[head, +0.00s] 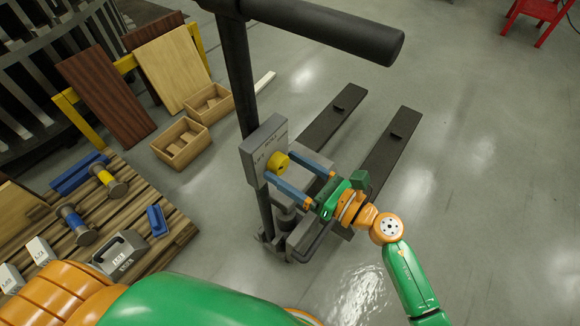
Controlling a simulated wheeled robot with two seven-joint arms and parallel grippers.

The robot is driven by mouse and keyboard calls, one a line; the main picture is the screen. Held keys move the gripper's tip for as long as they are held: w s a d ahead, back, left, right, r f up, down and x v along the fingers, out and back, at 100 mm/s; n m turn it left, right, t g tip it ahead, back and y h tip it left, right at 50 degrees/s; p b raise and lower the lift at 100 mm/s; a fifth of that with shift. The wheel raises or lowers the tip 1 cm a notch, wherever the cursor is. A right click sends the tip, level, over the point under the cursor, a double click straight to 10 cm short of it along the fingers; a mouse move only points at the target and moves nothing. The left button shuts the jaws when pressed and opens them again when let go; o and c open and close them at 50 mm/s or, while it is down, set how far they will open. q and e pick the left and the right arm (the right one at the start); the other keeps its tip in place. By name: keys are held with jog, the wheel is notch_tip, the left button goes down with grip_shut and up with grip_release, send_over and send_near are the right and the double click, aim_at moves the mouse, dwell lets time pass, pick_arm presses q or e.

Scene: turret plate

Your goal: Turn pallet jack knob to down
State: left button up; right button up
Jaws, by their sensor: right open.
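The pallet jack stands in the middle of the view, with a dark post (238,75) and a grey control box (262,148) on it. A yellow round knob (278,162) sticks out of the box's face, and small markings beside it are too small to read. My right gripper (281,168) is open, its two long blue fingers pointing at the box. The fingertips lie on either side of the knob in the picture; I cannot tell whether they touch it. My left gripper is out of view.
A thick dark handle bar (330,28) crosses above the box. Two dark forks (388,150) reach back over the floor. A wooden pallet (125,215) with weights and blue and yellow parts lies at left, near wooden boxes (181,143) and leaning boards.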

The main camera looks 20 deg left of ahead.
jog(key=c, duration=1.4)
jog(key=shift+o, duration=0.2)
